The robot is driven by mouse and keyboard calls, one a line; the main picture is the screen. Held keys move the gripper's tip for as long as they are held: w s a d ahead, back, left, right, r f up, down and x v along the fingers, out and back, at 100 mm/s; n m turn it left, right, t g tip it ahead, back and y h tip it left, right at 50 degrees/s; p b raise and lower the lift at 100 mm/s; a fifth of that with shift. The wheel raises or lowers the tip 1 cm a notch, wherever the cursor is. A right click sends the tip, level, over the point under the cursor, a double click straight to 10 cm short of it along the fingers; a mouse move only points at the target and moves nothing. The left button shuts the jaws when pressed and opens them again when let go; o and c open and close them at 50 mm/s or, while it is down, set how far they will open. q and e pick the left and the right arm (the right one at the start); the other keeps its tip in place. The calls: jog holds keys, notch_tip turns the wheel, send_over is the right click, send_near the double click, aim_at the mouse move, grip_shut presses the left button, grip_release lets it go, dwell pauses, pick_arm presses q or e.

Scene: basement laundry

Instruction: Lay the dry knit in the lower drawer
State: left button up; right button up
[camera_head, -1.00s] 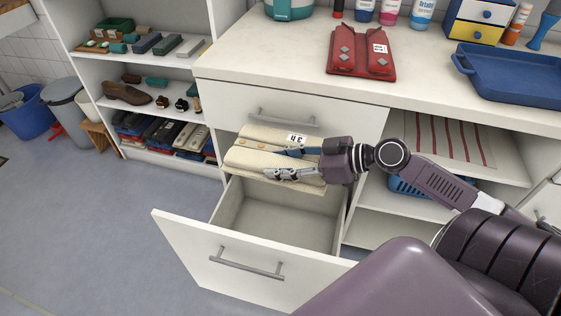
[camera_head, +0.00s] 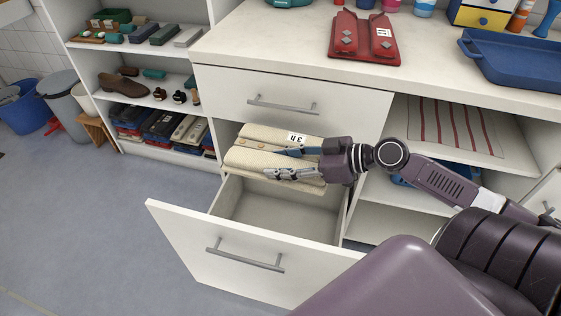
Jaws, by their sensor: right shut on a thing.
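The cream folded knit (camera_head: 258,158), with buttons and a white tag, is in my right gripper (camera_head: 283,163). The right gripper is shut on the knit's right side and holds it over the back part of the open lower drawer (camera_head: 270,215). The drawer is pulled well out and the part of its floor that shows is bare. The knit hides the drawer's back. My left gripper is not in view.
The upper drawer (camera_head: 290,100) is shut above the knit. A folded red garment (camera_head: 365,45) and a blue tray (camera_head: 515,65) lie on the countertop. An open shelf with a striped cloth (camera_head: 455,125) is on the right. Shelves with shoes and folded clothes stand at the left.

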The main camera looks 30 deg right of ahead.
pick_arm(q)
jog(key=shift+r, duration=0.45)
pick_arm(e)
jog(key=shift+f, duration=0.1)
jog(key=o, duration=1.5)
jog(key=shift+c, duration=0.2)
jog(key=shift+s, duration=0.15)
jog(key=v, duration=1.1)
jog(key=shift+s+d+r, duration=0.25)
